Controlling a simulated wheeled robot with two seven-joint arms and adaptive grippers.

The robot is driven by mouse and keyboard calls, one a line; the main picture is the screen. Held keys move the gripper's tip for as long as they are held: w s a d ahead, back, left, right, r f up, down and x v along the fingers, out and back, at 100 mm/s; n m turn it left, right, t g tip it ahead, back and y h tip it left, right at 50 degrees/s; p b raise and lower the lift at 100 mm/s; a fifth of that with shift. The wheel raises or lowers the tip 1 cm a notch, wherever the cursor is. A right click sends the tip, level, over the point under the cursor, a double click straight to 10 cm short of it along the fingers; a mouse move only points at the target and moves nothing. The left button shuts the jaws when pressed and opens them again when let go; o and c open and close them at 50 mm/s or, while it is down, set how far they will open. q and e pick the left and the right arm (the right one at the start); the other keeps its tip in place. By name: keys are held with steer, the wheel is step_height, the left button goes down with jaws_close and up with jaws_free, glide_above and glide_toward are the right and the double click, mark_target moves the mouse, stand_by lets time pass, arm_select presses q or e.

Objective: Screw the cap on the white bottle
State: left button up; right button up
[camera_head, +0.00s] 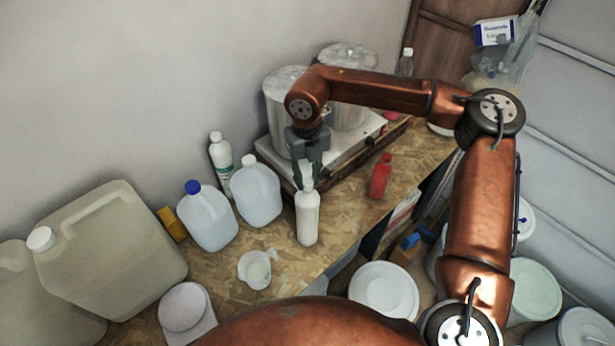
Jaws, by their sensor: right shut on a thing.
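The white bottle (308,219) stands upright on the chipboard bench, near its front edge. My right gripper (307,180) points down from above and is at the bottle's top. Its fingers are shut around the cap at the bottle's neck; the cap is mostly hidden between them. I cannot tell how tightly the cap sits on the neck. My left gripper is not in view.
A red bottle (380,176) stands to the right. Two clear jugs (257,192) and a white cup (254,270) are to the left. A hotplate with two metal pots (287,110) is behind. Buckets (384,290) stand below the bench's front edge.

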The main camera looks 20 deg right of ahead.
steer(key=shift+f+b, duration=0.75)
steer(key=shift+f, duration=0.05)
stand_by(1.5)
steer(key=m+b, duration=0.2)
steer(key=m, duration=0.2)
steer(key=shift+f, duration=0.1)
steer(key=shift+m, duration=0.9)
steer(key=shift+m+b, duration=0.7)
steer(key=shift+m, duration=0.4)
steer(key=shift+m+b, duration=0.35)
steer(key=shift+m, duration=1.45)
